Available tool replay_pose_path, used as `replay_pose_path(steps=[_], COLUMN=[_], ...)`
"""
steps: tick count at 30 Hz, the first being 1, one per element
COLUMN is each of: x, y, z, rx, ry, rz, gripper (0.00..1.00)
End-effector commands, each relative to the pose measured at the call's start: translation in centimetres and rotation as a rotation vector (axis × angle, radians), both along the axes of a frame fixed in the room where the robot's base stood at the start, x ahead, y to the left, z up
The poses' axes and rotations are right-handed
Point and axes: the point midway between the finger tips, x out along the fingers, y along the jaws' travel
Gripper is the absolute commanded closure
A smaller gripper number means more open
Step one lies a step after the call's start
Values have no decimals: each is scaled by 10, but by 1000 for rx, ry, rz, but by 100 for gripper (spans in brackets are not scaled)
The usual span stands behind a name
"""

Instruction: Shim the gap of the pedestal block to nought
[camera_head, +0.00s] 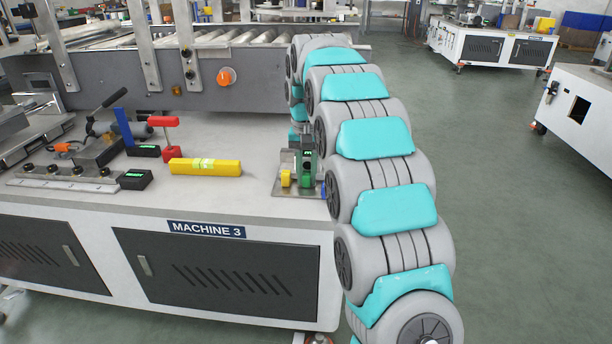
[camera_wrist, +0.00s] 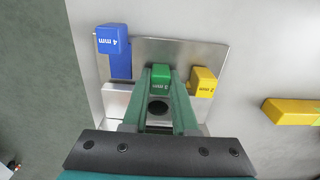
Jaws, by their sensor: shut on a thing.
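In the wrist view my gripper (camera_wrist: 160,76) is shut on a green shim (camera_wrist: 161,83) whose label looks like "3 mm", seen upside down. The shim is over a metal plate (camera_wrist: 185,50); I cannot tell whether it touches. A blue shim (camera_wrist: 108,40) marked "4 mm" stands at the plate's upper left. A yellow shim (camera_wrist: 204,78) marked "2 mm" is just right of my fingers. A pale metal block (camera_wrist: 116,103), possibly the pedestal block, is left of my fingers; its gap is not visible. In the head view my arm partly hides the plate (camera_head: 288,191) and my gripper (camera_head: 306,172).
A yellow level-like bar (camera_head: 222,167) lies on the MACHINE 3 bench (camera_head: 240,199), left of the plate. A red-handled tool (camera_head: 168,132) and small black boxes (camera_head: 134,179) stand farther left. A conveyor (camera_head: 200,75) runs behind. Bare bench top lies between bar and plate.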

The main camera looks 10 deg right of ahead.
Motion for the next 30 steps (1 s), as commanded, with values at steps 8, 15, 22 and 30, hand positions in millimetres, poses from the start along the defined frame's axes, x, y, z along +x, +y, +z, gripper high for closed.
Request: replay_pose_path(steps=[8, 15, 22, 30], x=[0, 0, 0, 1], y=[0, 0, 0, 0], z=[0, 0, 0, 18], rx=[0, 0, 0, 0], ry=[-1, 0, 0, -4], rz=[0, 0, 0, 0], gripper=[70, 43, 43, 43])
